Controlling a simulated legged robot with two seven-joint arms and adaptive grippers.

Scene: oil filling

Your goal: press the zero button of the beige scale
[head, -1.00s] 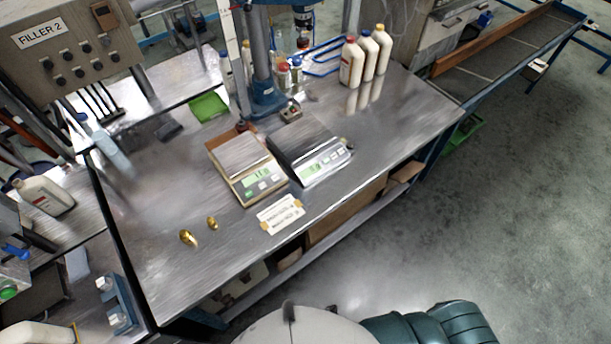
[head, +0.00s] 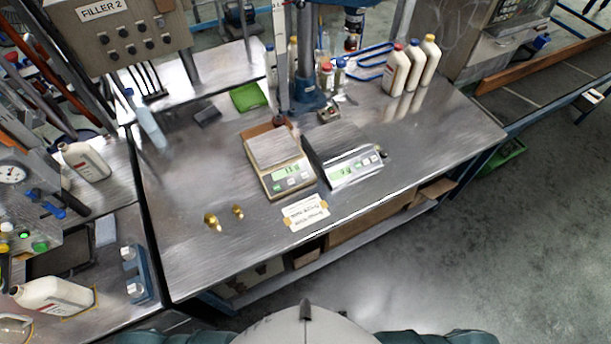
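The beige scale (head: 279,193) stands near the middle of the metal table. It has a steel weighing plate (head: 273,147) at the back and a lit green display (head: 279,179) with small buttons (head: 293,182) on its front panel. The button labels are too small to read. A second, grey and dark scale (head: 352,172) with a lit display stands close to its right. Neither of my grippers shows in the head view.
Two brass weights (head: 213,221) stand left of a paper label (head: 306,211) on the metal table (head: 190,265). A blue press column (head: 307,60) rises behind the scales. Several white bottles (head: 396,70) stand at the back right. A green cloth (head: 248,97) lies at the back.

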